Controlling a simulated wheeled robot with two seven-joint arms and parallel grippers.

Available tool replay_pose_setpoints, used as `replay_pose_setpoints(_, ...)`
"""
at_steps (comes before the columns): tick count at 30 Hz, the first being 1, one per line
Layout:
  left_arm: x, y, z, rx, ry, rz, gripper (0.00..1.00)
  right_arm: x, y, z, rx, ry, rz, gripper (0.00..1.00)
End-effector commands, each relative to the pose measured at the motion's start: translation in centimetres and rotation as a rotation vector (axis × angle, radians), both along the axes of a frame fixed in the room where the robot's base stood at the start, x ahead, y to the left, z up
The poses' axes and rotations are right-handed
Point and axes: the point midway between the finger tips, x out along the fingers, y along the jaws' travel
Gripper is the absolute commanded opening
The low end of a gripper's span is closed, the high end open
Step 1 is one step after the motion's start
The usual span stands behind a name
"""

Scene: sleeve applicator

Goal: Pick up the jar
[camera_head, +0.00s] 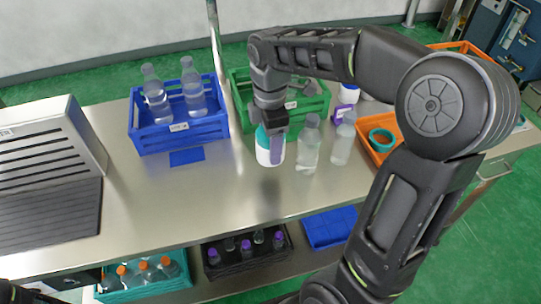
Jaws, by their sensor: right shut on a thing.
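The jar (270,152) is white with a teal and purple side. It is upright near the middle of the steel table, in front of the green crate. My right gripper (272,130) comes down from above and is shut on the jar's upper part, hiding its top. I cannot tell whether the jar's base touches the table. My left gripper is not in view; only a dark bit of my left arm shows at the bottom left corner.
Two clear bottles (308,148) stand close to the jar's right. A blue crate (180,136) with bottles and a green crate (240,90) stand behind. An orange tray (378,158) is at right, a grey sloped unit (45,145) at left. The front tabletop (180,205) is clear.

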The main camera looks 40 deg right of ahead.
Motion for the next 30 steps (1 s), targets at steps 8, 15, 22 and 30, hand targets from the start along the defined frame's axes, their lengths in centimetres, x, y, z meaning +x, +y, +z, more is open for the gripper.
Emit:
replay_pose_setpoints(8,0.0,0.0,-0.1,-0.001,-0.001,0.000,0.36,0.0,0.0,2.3,0.000,0.000,-0.001,0.11)
replay_pose_setpoints(15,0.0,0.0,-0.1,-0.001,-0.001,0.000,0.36,0.0,0.0,2.3,0.000,0.000,-0.001,0.11)
replay_pose_setpoints(22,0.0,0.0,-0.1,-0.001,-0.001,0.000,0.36,0.0,0.0,2.2,0.000,0.000,-0.001,0.11)
replay_pose_setpoints(30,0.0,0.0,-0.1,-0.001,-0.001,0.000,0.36,0.7,0.6,2.1,0.000,0.000,-0.064,0.11)
